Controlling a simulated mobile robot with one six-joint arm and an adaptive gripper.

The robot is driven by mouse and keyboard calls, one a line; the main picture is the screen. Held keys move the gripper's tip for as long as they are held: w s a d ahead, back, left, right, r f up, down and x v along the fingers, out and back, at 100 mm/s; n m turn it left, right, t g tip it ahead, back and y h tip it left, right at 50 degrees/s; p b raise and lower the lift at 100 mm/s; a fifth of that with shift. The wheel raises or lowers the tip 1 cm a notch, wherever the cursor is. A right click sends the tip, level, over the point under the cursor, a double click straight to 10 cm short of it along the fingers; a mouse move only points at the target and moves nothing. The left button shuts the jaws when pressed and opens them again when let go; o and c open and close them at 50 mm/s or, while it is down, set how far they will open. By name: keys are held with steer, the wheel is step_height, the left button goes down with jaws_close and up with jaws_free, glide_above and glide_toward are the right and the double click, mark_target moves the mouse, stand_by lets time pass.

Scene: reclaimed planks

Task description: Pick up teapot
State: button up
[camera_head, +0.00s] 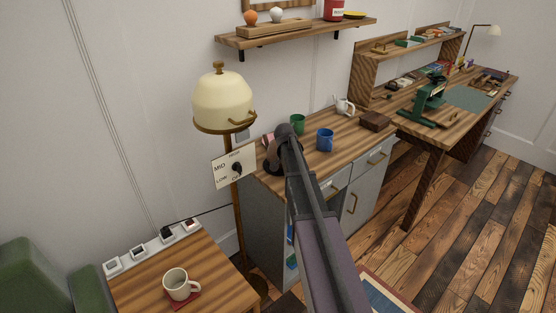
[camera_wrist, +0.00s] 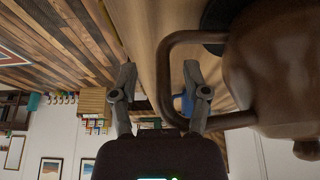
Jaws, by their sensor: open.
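A brown teapot (camera_wrist: 275,70) fills the right side of the wrist view. Its squared loop handle (camera_wrist: 163,75) reaches left between my fingers. My gripper (camera_wrist: 161,88) is open, one finger on each side of the handle's outer bar; I cannot tell whether either finger touches it. In the head view, the teapot (camera_head: 267,141) stands at the near left end of the wooden cabinet top, mostly hidden behind my arm. My gripper (camera_head: 277,158) is beside it there, also largely hidden.
A green mug (camera_head: 298,122), a blue mug (camera_head: 325,140), a small white pot (camera_head: 343,105) and a brown box (camera_head: 375,121) stand on the cabinet top. A cream lamp (camera_head: 224,103) stands close left. A mug (camera_head: 177,284) sits on the low table (camera_head: 225,289).

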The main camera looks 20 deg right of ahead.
steer(key=shift+w+d+f, duration=0.1)
steer(key=shift+d+f, duration=0.05)
steer(key=shift+f, duration=0.3)
stand_by(0.3)
jaws_close()
